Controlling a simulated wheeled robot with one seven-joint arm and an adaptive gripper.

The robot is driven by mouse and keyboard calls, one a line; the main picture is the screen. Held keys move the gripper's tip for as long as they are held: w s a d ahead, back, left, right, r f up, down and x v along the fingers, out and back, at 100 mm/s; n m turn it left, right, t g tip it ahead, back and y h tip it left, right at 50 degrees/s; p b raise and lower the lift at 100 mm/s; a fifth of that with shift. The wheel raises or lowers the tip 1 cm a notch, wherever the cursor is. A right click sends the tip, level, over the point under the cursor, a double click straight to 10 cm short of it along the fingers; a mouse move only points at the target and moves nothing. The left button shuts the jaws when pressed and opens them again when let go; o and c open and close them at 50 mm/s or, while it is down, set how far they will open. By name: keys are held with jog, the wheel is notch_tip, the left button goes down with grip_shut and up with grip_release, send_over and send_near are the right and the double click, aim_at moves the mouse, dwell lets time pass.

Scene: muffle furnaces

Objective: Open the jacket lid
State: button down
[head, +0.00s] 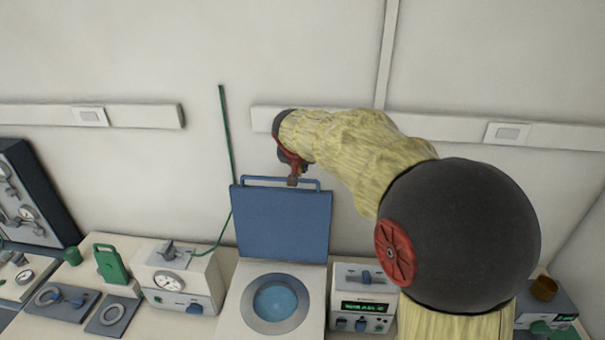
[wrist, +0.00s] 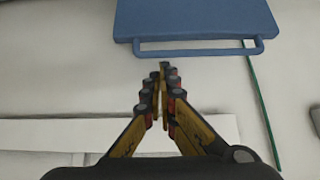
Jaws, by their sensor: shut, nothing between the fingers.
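The blue jacket lid (head: 283,222) stands raised, nearly upright, behind a round opening (head: 275,302) with blue inside. Its bar handle (head: 262,181) runs along the top edge. My gripper (head: 292,181) is at that handle in the head view, its tips small and partly blurred. In the wrist view the lid (wrist: 196,16) is at the top with its handle (wrist: 200,48) toward me. My gripper (wrist: 164,68) is shut and empty there, its fingertips just short of the handle and apart from it in the picture.
An instrument with a dial (head: 176,281) stands left of the opening, and a box with a green display (head: 362,301) stands right. A green line (head: 227,135) runs up the wall beside the lid. The wall has a white rail (head: 450,128) behind my arm.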

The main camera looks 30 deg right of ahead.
jog(key=v, duration=0.3)
jog(key=shift+f, duration=0.1)
